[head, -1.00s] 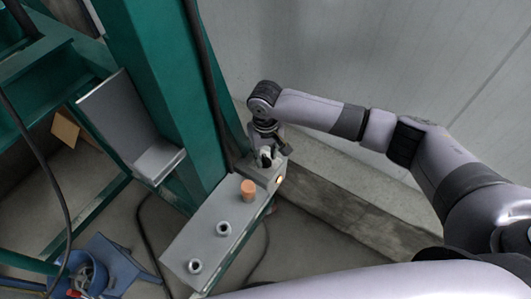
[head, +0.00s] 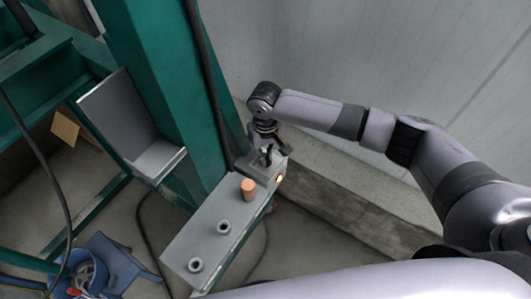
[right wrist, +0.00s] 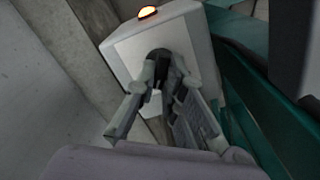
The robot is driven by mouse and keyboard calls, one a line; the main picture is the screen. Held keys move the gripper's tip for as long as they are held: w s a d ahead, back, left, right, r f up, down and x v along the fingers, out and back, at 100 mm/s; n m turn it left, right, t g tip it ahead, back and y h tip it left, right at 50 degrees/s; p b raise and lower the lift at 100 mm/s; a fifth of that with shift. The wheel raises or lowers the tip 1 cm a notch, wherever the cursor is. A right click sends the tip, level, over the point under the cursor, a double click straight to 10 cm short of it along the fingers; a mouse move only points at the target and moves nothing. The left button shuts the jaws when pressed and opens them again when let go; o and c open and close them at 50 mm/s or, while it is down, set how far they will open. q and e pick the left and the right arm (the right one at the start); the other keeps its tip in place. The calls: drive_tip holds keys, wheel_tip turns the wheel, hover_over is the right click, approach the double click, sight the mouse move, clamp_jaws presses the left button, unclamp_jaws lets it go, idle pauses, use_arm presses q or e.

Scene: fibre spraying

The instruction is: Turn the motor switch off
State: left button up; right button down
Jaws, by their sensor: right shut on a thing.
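The motor switch box (head: 263,174) is a light grey box at the far end of a long grey panel. It also shows in the right wrist view (right wrist: 193,42), with a dark round switch knob (right wrist: 158,54) on its face. An orange lamp (right wrist: 148,12) glows on the box's edge; it also shows in the head view (head: 279,178). My right gripper (head: 267,157) is over the box. In the right wrist view its fingers (right wrist: 160,74) are shut on the knob, hiding most of it. The knob's setting cannot be told. My left gripper is not in view.
The grey panel (head: 205,232) carries an orange cylinder (head: 248,190) and two grey round fittings. A green post (head: 165,90) and hanging cables stand close on the left. A concrete ledge (head: 340,205) and grey wall lie to the right.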

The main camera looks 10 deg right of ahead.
drive_tip(key=shift+r, duration=0.1)
drive_tip(key=n+p, duration=0.2)
drive_tip(key=n, duration=0.1)
drive_tip(key=shift+r, duration=0.1)
drive_tip(key=n+p, duration=0.2)
drive_tip(key=n, duration=0.2)
drive_tip(key=shift+a+n, duration=0.1)
drive_tip(key=shift+n, duration=0.3)
drive_tip(key=n, duration=0.3)
drive_tip(key=shift+p, duration=0.4)
drive_tip(key=shift+n, duration=1.7)
drive_tip(key=c, duration=1.7)
unclamp_jaws()
drive_tip(key=shift+s, duration=0.1)
